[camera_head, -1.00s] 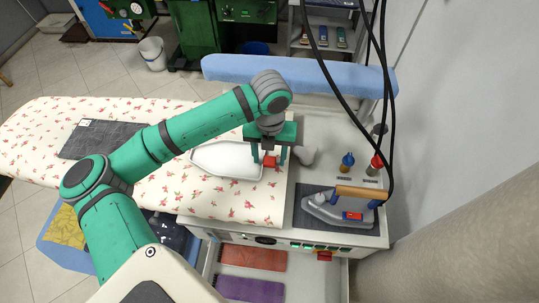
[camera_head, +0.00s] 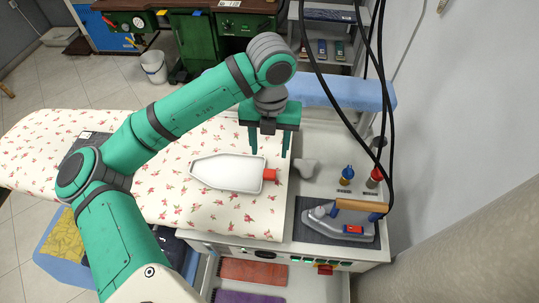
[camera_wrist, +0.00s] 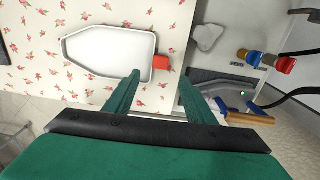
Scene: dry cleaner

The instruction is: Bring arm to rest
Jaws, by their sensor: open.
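My green gripper (camera_head: 268,150) is open and empty above the right end of the ironing board, near the back. It also shows in the wrist view (camera_wrist: 162,90) with its fingers spread apart. A white iron-shaped plate with a red end (camera_head: 226,173) lies on the floral ironing board (camera_head: 120,120), below and just in front of my gripper. The plate shows in the wrist view (camera_wrist: 108,52) too, left of the fingers and apart from them.
An iron with a wooden handle (camera_head: 338,222) sits on a dark pad at the right. Black cables (camera_head: 380,80) hang beside it. A blue padded arm (camera_head: 340,92) runs behind my gripper.

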